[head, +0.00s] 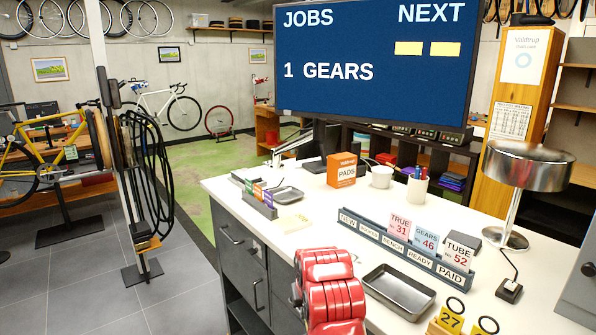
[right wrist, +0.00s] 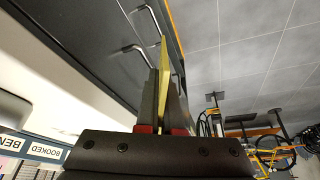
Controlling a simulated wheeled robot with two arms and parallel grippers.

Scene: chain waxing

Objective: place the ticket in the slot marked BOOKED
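The grey slot rack (head: 405,246) stands on the white counter, labelled NEW, BOOKED, BENCH, READY and PAID. The BOOKED label (head: 368,231) has no card standing above it. It also shows in the right wrist view (right wrist: 44,152). Cards TRUE 31 (head: 399,224), GEARS 46 (head: 425,238) and TUBE 52 (head: 458,253) stand towards the right of the rack. In the right wrist view my right gripper (right wrist: 161,85) is shut on a thin yellow ticket (right wrist: 163,58), seen edge-on. In the head view that gripper cannot be made out. My left gripper is out of view.
An empty metal tray (head: 400,291) lies in front of the rack. Yellow number tags (head: 451,319) stand at the counter's near right. A lamp (head: 515,190), an orange PADS box (head: 341,170) and cups (head: 382,177) stand behind. A wall screen (head: 375,60) reads "1 GEARS".

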